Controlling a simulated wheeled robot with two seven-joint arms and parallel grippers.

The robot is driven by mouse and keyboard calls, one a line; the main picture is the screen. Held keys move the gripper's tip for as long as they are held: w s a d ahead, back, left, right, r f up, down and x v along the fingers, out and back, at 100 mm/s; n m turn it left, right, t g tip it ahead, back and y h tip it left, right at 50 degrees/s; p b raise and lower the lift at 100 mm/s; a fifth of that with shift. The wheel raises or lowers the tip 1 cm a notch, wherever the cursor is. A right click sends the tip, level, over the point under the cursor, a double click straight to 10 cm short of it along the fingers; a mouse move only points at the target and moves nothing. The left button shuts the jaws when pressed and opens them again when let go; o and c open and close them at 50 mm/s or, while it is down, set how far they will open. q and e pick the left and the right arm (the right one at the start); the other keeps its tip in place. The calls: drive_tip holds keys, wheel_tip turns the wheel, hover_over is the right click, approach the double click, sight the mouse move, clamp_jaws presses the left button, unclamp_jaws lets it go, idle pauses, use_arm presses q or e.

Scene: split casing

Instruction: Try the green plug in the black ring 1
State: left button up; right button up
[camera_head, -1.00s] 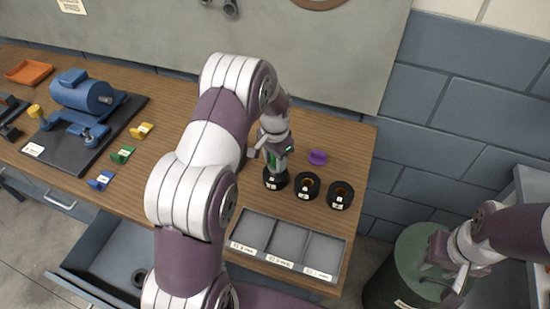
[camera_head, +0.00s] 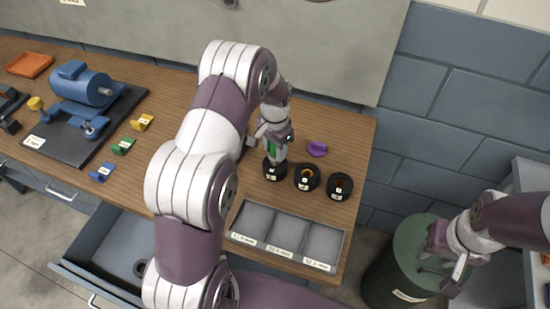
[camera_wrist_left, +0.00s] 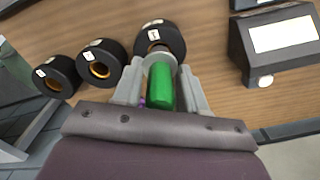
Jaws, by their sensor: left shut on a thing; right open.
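My left gripper (camera_head: 272,142) is shut on the green plug (camera_wrist_left: 160,90), which also shows as a small green patch in the head view (camera_head: 271,147). The plug points down over the leftmost of three black rings (camera_head: 275,170). In the left wrist view this ring (camera_wrist_left: 165,34) lies just beyond the fingertips. The plug's lower end meets or overlaps the ring in the picture; I cannot tell whether it is inside. The ring labels are too small to read surely. My right gripper (camera_head: 444,268) is open and empty, over the green drum at right.
Two more black rings (camera_head: 307,178) (camera_head: 340,187) with orange-brown bores stand to the right. A purple piece (camera_head: 317,149) lies behind them. A grey three-compartment tray (camera_head: 271,244) is in front. Blue, green and yellow pieces and a blue motor (camera_head: 82,85) are at left.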

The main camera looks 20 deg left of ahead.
use_arm(q)
drive_tip(key=shift+r+p, duration=0.3)
drive_tip(key=shift+r, duration=0.25)
wheel_tip(320, 180, up, 4)
drive_tip(key=p, duration=0.3)
drive_tip(key=shift+r, duration=0.1)
